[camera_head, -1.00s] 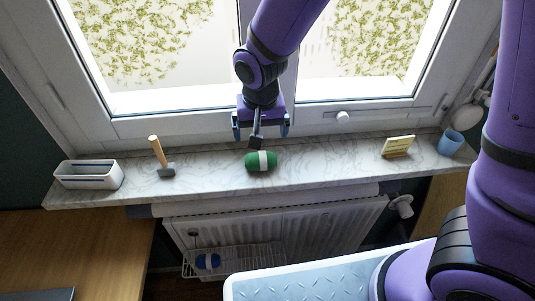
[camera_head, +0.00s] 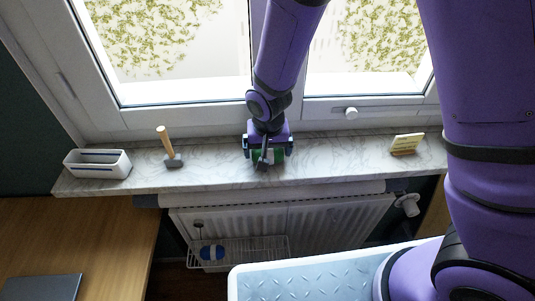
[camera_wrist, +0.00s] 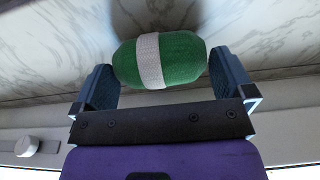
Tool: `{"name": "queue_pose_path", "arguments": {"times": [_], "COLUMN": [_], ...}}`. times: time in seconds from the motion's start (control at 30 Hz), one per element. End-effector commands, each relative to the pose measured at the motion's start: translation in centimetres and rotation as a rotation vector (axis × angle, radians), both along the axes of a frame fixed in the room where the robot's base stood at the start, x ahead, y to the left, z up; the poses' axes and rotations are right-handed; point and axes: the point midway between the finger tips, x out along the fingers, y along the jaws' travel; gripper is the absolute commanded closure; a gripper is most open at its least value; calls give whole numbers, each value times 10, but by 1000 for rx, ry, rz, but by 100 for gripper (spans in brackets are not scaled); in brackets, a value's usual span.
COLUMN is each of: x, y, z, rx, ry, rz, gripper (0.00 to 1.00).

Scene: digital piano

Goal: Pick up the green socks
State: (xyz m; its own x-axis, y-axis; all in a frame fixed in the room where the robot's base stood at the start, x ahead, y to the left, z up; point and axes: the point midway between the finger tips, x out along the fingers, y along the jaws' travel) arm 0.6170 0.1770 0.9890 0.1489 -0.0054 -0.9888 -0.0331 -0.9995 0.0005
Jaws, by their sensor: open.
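The green socks (camera_wrist: 185,58) are a rolled bundle with a white band around the middle. They lie on the marble windowsill (camera_head: 330,160). In the wrist view the bundle lies lengthwise across the gap between the two blue fingers of my gripper (camera_wrist: 165,88), one finger near each end. The jaws are open, and I cannot tell whether either finger touches the socks. In the head view my gripper (camera_head: 267,150) is low over the sill and hides most of the socks (camera_head: 281,156).
A hammer (camera_head: 173,161) with a wooden handle and a white box (camera_head: 97,171) stand left on the sill. A small yellow card on a stand (camera_head: 407,145) is at right. Below are a radiator (camera_head: 330,232) and a wire rack with a blue bundle (camera_head: 212,253). The window is close behind.

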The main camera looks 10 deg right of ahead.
Motion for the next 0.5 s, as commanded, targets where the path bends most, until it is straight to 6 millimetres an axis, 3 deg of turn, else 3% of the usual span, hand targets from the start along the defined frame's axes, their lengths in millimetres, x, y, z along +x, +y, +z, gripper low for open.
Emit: {"name": "queue_pose_path", "arguments": {"times": [0.37,0.5], "x": [2,2], "y": [0,0], "z": [-11,-11], "rx": [1,1], "ry": [0,0], "rz": [0,0], "gripper": [0,28]}}
